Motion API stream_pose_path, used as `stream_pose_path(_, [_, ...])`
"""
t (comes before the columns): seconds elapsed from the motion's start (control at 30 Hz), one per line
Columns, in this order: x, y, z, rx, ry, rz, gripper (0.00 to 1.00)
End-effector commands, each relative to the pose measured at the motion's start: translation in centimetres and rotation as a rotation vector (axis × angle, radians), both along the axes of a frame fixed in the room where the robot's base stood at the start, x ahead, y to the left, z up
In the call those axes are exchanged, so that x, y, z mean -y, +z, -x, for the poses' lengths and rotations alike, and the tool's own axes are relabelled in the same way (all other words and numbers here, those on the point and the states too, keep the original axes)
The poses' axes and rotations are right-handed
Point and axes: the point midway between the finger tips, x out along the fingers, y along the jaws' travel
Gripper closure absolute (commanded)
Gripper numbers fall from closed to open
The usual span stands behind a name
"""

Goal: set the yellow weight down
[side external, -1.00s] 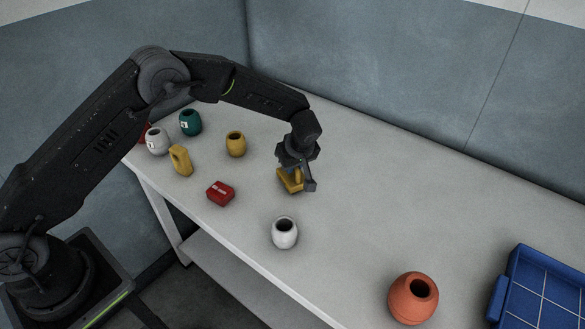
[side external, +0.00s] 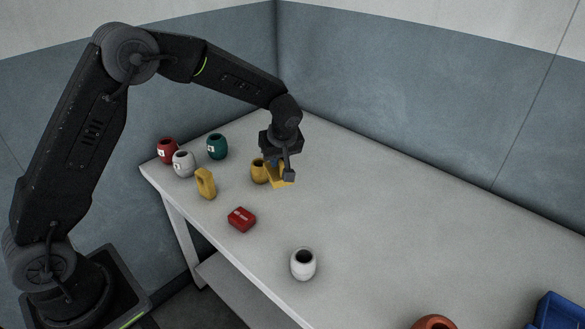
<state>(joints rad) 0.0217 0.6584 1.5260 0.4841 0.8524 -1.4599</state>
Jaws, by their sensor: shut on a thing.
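My gripper (side external: 281,172) is shut on the yellow weight (side external: 279,181), a blocky yellow piece partly hidden by the fingers. The weight is low over the back left part of the table. I cannot tell whether its underside touches the table top. A yellow pot (side external: 258,172) with a dark opening stands just left of it, and in this view the two nearly overlap.
Left on the table (side external: 390,240) stand a red pot (side external: 166,152), a white pot (side external: 183,164), a green pot (side external: 216,148) and a yellow piece with a hole (side external: 205,184). A red block (side external: 241,220), white pot (side external: 303,265), orange pot (side external: 435,322) and blue crate (side external: 560,312) are nearer. The back right is clear.

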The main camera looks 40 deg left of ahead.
Motion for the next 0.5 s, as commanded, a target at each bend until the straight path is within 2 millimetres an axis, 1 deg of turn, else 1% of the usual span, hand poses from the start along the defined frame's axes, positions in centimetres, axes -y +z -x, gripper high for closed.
stream_pose_path(0.03, [-0.4, 0.5, 0.0, 0.006, 0.002, 0.001, 1.0])
stream_pose_path(0.1, [-0.7, 0.7, 0.2, 0.007, 0.0, 0.0, 1.0])
stream_pose_path(0.27, [-1.0, 0.9, 0.3, 0.006, -0.005, 0.001, 1.0])
stream_pose_path(0.37, [-0.4, 0.9, 0.1, 0.006, -0.041, 0.001, 1.0])
stream_pose_path(0.47, [1.0, 0.7, -0.3, 0.007, -0.13, 0.001, 1.0])
stream_pose_path(0.5, [1.8, 0.7, -0.5, 0.006, -0.181, 0.001, 1.0])
